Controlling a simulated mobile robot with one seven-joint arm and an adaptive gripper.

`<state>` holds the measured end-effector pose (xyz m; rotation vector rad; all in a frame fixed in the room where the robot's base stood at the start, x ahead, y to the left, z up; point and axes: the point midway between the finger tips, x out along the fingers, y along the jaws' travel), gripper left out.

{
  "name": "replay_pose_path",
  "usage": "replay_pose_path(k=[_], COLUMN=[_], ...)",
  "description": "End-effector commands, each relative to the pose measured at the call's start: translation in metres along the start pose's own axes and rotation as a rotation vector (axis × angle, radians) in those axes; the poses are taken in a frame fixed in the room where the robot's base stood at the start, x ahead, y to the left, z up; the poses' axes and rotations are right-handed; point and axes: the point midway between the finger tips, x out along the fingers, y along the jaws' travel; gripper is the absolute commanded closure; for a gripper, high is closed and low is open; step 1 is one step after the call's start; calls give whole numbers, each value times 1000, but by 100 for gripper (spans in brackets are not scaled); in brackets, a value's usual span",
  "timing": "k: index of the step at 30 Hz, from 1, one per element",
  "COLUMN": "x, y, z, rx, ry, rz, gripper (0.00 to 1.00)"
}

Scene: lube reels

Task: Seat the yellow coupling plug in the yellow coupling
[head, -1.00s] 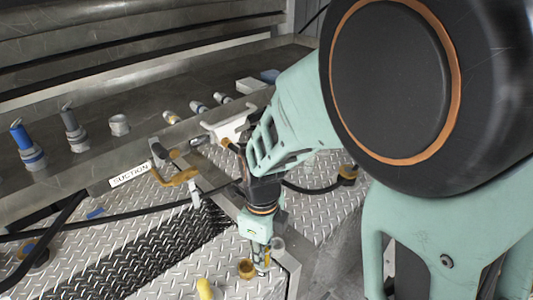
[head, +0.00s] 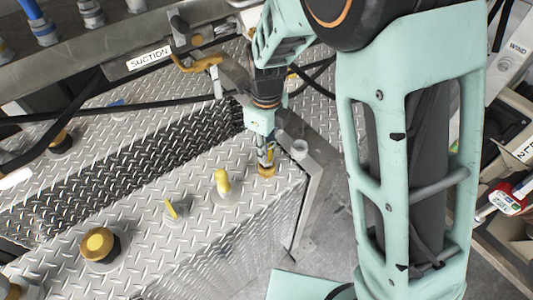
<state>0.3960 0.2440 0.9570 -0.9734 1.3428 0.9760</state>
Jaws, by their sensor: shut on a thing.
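My gripper (head: 266,157) points down near the corner of the tread-plate deck. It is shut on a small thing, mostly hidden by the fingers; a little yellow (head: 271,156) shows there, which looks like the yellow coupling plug. A short amber-yellow ring (head: 267,171), which looks like the yellow coupling, stands on the deck right under the fingertips. The fingers overlap the ring in this view. I cannot tell whether the plug touches it or is inside it.
A yellow-tipped fitting (head: 222,184), a yellow-handled fitting (head: 176,208) and a yellow-capped black fitting (head: 98,243) stand to the left. A black hose (head: 150,103) crosses behind, below the SUCTION label (head: 149,58).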

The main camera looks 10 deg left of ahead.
Motion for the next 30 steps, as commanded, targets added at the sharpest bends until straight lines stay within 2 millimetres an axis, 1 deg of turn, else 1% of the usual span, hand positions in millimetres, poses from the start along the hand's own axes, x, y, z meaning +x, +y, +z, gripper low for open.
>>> replay_pose_path(k=[1, 8, 13, 14, 18, 26, 30], x=[5, 3, 8, 8, 7, 6, -3], y=[0, 0, 0, 0, 0, 0, 0], z=[0, 0, 0, 0, 0, 0, 0], rx=[0, 0, 0, 0, 0, 0, -1], ry=[-1, -1, -1, -1, 0, 0, -2], rz=[-1, -1, -1, -1, 0, 0, -2], gripper=[100, 100, 100, 78, 62, 62, 62])
